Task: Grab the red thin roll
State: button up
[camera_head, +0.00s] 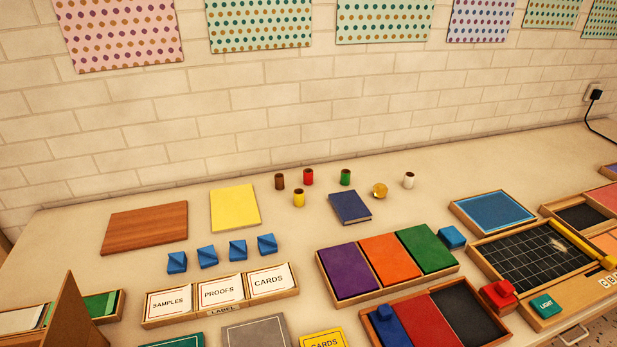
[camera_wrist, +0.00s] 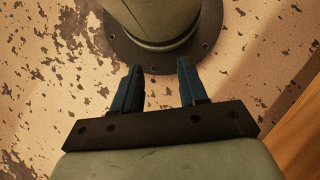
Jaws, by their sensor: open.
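A small red roll (camera_head: 308,177) stands upright toward the back of the table, near the brick wall. A brown roll (camera_head: 280,181) is close on its left, a yellow roll (camera_head: 299,198) is just in front, and a green roll (camera_head: 345,177) is to its right. My gripper (camera_wrist: 160,88) shows only in the wrist view, with its two blue fingers apart and nothing between them. It is away from the rolls; the wrist view shows my own base and a worn, speckled surface, and no roll.
A gold roll (camera_head: 379,190) and a white roll (camera_head: 409,180) are farther right. A dark blue book (camera_head: 350,208) lies in front of the rolls. A yellow pad (camera_head: 235,208), several blue blocks (camera_head: 238,250) and a card tray (camera_head: 219,311) are nearer. Clear tabletop surrounds the rolls.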

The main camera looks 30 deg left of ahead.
dwell(0.3)
jog(key=o, duration=0.4)
jog(key=shift+w, duration=0.1)
